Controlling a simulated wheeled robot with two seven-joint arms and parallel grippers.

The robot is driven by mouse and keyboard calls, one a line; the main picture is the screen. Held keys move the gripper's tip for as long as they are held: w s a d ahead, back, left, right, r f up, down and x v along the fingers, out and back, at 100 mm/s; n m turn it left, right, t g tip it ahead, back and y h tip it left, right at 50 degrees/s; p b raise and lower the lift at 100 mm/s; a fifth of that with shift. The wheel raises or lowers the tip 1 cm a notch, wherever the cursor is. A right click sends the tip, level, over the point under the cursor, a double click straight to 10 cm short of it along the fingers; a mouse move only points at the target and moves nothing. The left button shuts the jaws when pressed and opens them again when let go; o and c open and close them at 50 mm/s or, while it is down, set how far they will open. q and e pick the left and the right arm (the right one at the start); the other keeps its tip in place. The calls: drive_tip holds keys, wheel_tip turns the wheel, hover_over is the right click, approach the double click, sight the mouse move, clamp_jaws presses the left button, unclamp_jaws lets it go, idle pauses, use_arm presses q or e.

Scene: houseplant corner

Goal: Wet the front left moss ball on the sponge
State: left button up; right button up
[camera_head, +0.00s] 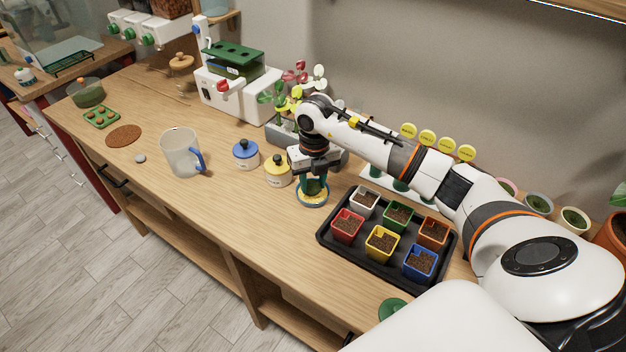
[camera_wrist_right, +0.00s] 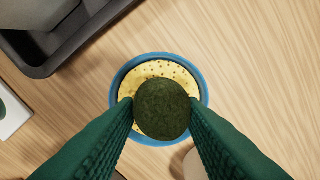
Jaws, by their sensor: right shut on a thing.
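My right gripper (camera_head: 313,188) points down over the sponge dish, its green fingers shut on a dark green moss ball. In the right wrist view the moss ball (camera_wrist_right: 162,108) sits between the fingertips (camera_wrist_right: 162,112), in front of the round yellow speckled sponge (camera_wrist_right: 157,70). The sponge lies in a blue-rimmed dish (camera_wrist_right: 116,84), which shows in the head view (camera_head: 312,205) on the wooden counter. The ball covers the sponge's middle; I cannot tell whether it touches it. My left gripper is out of view.
A black tray (camera_head: 330,241) with several coloured soil pots stands right of the dish. A yellow-lidded jar (camera_head: 277,172) and a blue-lidded jar (camera_head: 246,154) stand left of it, then a mug (camera_head: 181,153). A white holder partly shows behind my arm.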

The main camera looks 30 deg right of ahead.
sight(312, 180)
idle(0.5)
drive_tip(key=shift+r+p, duration=2.5)
drive_tip(key=shift+r, duration=1)
drive_tip(key=shift+a, duration=0.1)
drive_tip(key=shift+a+r+n, duration=0.1)
drive_tip(key=shift+a+n, duration=0.1)
drive_tip(key=shift+n, duration=0.2)
drive_tip(key=s+a+r+m, duration=0.2)
drive_tip(key=s+a+m, duration=0.4)
drive_tip(key=m, duration=1.1)
drive_tip(key=s+a+r+m, duration=0.3)
drive_tip(key=s+a+m, duration=0.4)
drive_tip(key=m, duration=1)
drive_tip(key=shift+s+r+h, duration=0.2)
drive_tip(key=shift+s+h, duration=0.2)
drive_tip(key=shift+s, duration=0.6)
